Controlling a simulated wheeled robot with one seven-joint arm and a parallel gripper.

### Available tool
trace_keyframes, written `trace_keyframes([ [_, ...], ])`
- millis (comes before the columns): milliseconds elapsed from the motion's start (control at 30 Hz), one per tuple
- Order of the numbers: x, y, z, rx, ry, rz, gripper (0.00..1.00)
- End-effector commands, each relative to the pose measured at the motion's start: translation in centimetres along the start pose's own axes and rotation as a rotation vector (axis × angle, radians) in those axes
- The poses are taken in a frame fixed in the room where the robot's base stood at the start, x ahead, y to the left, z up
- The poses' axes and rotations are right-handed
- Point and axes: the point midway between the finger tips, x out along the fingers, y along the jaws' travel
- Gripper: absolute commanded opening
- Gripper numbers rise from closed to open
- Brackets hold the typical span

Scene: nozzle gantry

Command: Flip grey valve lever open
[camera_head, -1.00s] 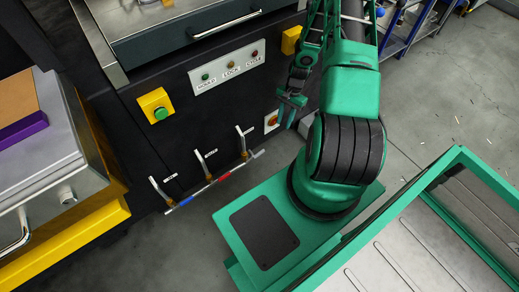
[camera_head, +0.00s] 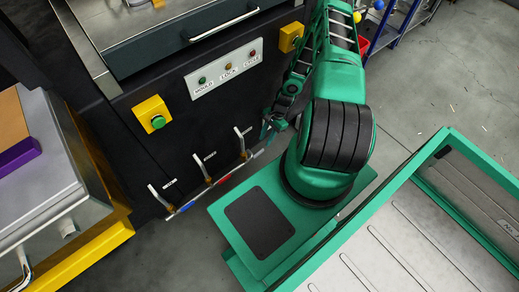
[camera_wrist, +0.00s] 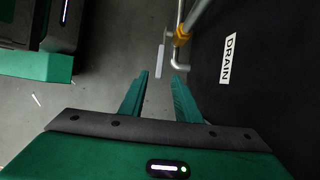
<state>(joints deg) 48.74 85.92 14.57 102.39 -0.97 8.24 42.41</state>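The grey valve lever (camera_wrist: 160,62) is a thin, flat, light bar in the wrist view, just beyond my fingertips and in line with the gap between them. Its valve has a brass-coloured fitting (camera_wrist: 182,38) on a grey pipe with a bent end, close to the right fingertip. A label reading DRAIN (camera_wrist: 228,60) is on the black panel beside it. My gripper (camera_wrist: 160,75) is open with nothing between its fingers. In the head view my gripper (camera_head: 268,130) is beside the rightmost of three valve pipes (camera_head: 240,142); the grey lever (camera_head: 257,154) shows there small, below the gripper.
The blue lever (camera_head: 186,207) and red lever (camera_head: 222,180) are on the two valves to the left. A yellow box with a green button (camera_head: 157,122) and a light panel (camera_head: 226,68) are higher on the machine. Bare floor lies below the valves.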

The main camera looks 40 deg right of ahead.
Motion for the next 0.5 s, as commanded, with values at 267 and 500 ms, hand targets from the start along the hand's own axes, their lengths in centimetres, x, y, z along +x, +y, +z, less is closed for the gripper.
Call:
trace_keyframes([
  [267,5.0,0.1,0.1,0.000,-0.003,0.001,0.30],
  [500,7.9,0.0,0.2,-0.001,-0.002,0.002,0.30],
])
